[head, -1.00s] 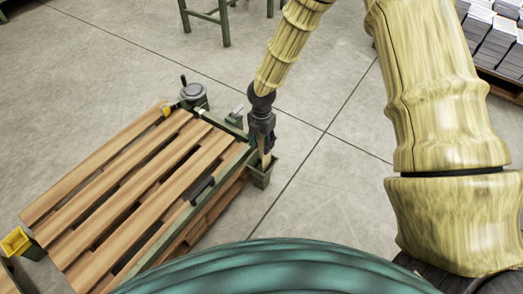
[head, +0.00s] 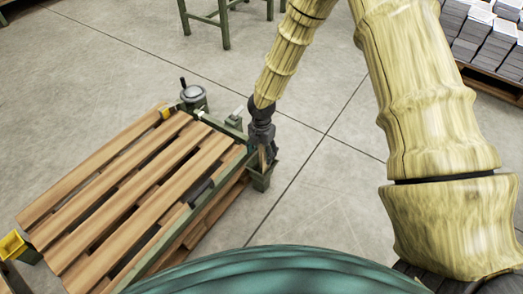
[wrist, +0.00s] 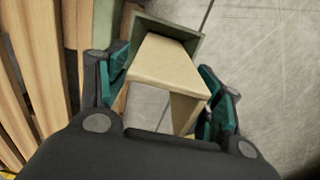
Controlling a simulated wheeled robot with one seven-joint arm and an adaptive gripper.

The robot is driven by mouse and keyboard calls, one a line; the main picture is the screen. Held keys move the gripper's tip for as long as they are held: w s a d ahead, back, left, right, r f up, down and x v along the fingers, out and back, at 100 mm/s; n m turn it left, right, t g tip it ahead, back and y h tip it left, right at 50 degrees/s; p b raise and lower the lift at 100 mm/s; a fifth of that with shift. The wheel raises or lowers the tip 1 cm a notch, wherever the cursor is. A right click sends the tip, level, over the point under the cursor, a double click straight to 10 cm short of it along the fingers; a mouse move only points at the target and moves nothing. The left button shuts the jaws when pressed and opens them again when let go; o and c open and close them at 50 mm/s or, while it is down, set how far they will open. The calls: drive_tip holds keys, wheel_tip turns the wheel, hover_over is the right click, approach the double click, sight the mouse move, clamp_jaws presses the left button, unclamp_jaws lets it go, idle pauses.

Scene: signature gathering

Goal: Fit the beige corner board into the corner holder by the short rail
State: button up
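The beige corner board (wrist: 166,71) is an angled, L-shaped piece between my gripper's teal finger pads in the wrist view. My gripper (head: 265,147) is shut on it, with the pads against its two sides. In the head view, only a short strip of the board shows below the dark fingers. The corner holder (head: 261,181) is a square green socket by the short rail (head: 226,128). It also shows in the wrist view (wrist: 147,24), where the board's far end overlaps its opening. I cannot tell how deep the end sits.
The slatted wooden pallet top (head: 135,190) lies left of the holder, with a green long rail (head: 165,240) along its near side. A round-topped green device (head: 193,97) stands at its far corner. A yellow holder (head: 13,246) is at far left.

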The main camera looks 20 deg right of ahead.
idle(0.3)
wheel_tip(320, 180, up, 13)
drive_tip(key=p, duration=0.5)
drive_tip(key=shift+f, duration=0.15)
drive_tip(key=shift+s+a+f, duration=0.1)
